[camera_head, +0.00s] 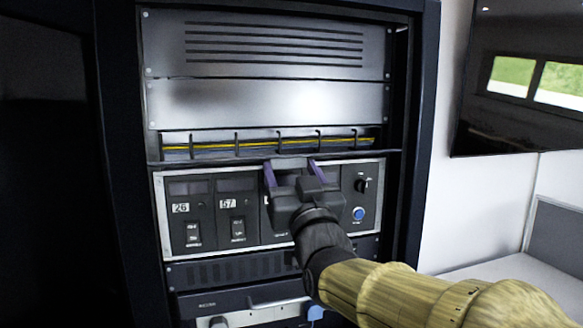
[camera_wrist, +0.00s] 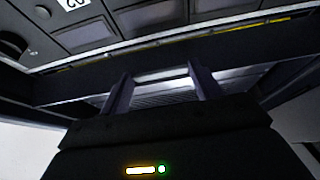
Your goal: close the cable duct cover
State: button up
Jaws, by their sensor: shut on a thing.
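The cable duct (camera_head: 340,141) is a slot across the rack with dividers and a yellow cable visible behind its open front. Its cover (camera_head: 215,159) appears as a thin dark strip along the duct's lower edge, seen nearly edge-on, so its exact angle is hard to tell. My gripper (camera_head: 290,168) is at the middle of this strip, shut on the cover's edge. In the wrist view the two fingers of my gripper (camera_wrist: 163,82) stand on either side of a light strip at the dark cover (camera_wrist: 75,82). The contact itself is partly hidden.
Below the duct, an instrument panel (camera_head: 262,245) has number labels, switches and a blue button (camera_head: 358,213); my arm hides part of it. Blank grey panels (camera_head: 265,104) lie above. The rack's right post (camera_head: 420,130) stands beside a white wall.

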notch_tip(320, 180, up, 2)
jog(key=g+p, duration=0.2)
jog(key=p, duration=0.1)
jog(key=shift+s+r+h, duration=0.1)
jog(key=shift+r+h, duration=0.05)
jog(key=shift+h, duration=0.25)
jog(key=w+r+g+h+p, duration=0.1)
jog(key=g+p, duration=0.2)
jog(key=p, duration=0.4)
jog(key=r+g+p, duration=0.2)
jog(key=g+p, duration=0.1)
jog(key=p, duration=0.4)
jog(key=w+r+g+h+p, duration=0.1)
jog(key=r+g+p, duration=0.1)
jog(key=g+p, duration=0.2)
jog(key=shift+w+a+h+p, duration=0.3)
jog(key=shift+a+p, duration=0.05)
jog(key=shift+p, duration=1.45)
jog(key=shift+w+a+r+g+h+p, duration=0.1)
jog(key=shift+w+r+g+h+p, duration=0.2)
jog(key=shift+g+p, duration=0.35)
jog(key=shift+w+a+r+g+h+p, duration=0.1)
jog(key=shift+w+g+p, duration=0.3)
jog(key=shift+g+p, duration=0.2)
jog(key=o, duration=1)
